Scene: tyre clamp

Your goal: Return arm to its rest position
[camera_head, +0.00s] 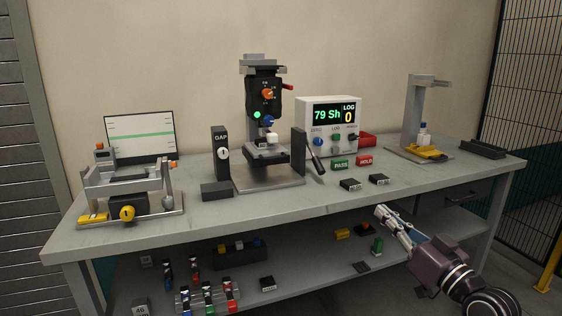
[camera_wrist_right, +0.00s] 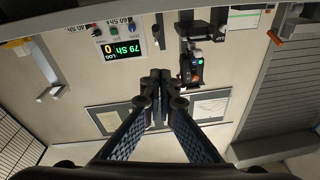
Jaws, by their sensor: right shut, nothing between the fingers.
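My right gripper (camera_head: 384,213) is in front of the bench's front edge, at the lower right of the head view. In the right wrist view its fingers (camera_wrist_right: 160,82) are together with nothing between them. The rest of my right arm runs down to the lower right corner. My left gripper is in neither view. The test stand (camera_head: 266,100) with its black head stands on the middle of the bench. The display unit (camera_head: 331,118) beside it reads "79 Sh" and "LOG 0". The right wrist view is upside down and shows the display unit (camera_wrist_right: 121,45) and the stand (camera_wrist_right: 192,62).
The grey bench top (camera_head: 330,208) has its front edge just behind my gripper. A lower shelf (camera_head: 325,252) carries small coloured parts. A clamp fixture (camera_head: 130,190) stands left, a grey post stand (camera_head: 413,115) right. Small black blocks (camera_head: 350,184) lie near the front. A mesh fence (camera_head: 535,80) is at right.

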